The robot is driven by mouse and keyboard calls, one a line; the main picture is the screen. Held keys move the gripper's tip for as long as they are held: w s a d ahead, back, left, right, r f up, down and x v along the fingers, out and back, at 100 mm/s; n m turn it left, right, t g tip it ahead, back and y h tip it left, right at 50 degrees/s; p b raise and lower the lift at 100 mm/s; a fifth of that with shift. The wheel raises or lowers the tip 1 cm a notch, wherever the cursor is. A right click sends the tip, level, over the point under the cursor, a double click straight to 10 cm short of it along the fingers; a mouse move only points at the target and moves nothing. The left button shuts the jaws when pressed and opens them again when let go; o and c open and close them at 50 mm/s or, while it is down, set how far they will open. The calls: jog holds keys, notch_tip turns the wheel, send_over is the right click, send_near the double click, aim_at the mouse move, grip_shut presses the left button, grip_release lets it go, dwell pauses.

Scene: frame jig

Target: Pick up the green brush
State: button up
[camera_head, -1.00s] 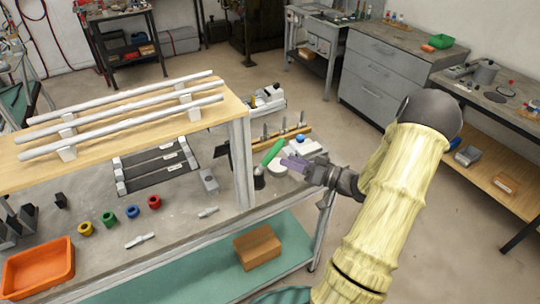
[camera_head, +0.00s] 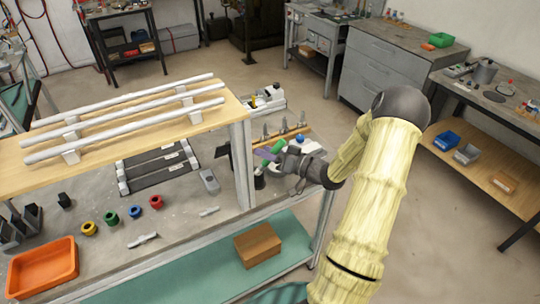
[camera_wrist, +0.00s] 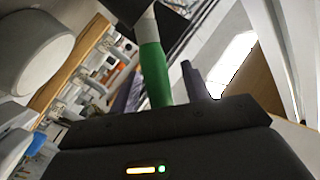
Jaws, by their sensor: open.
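The green brush (camera_head: 279,144) is at the right end of the workbench, beside the bench post, partly hidden behind my gripper in the head view. In the wrist view its green handle (camera_wrist: 154,75) runs up to a pale section and a black shape at the top edge. My gripper (camera_head: 267,154) is at the brush. In the wrist view the open gripper (camera_wrist: 160,84) has one finger on each side of the green handle, with a visible gap at the right finger. Whether the left finger touches it I cannot tell.
The bench post (camera_head: 241,165) rises close on the left, carrying a raised wooden shelf (camera_head: 100,153) with pale rods.

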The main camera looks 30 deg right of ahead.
jog(key=shift+w+a, duration=0.15)
jog(key=shift+w, duration=0.05)
dwell(0.4)
grip_shut()
notch_tip(320, 180, up, 10)
dwell(0.6)
dwell(0.5)
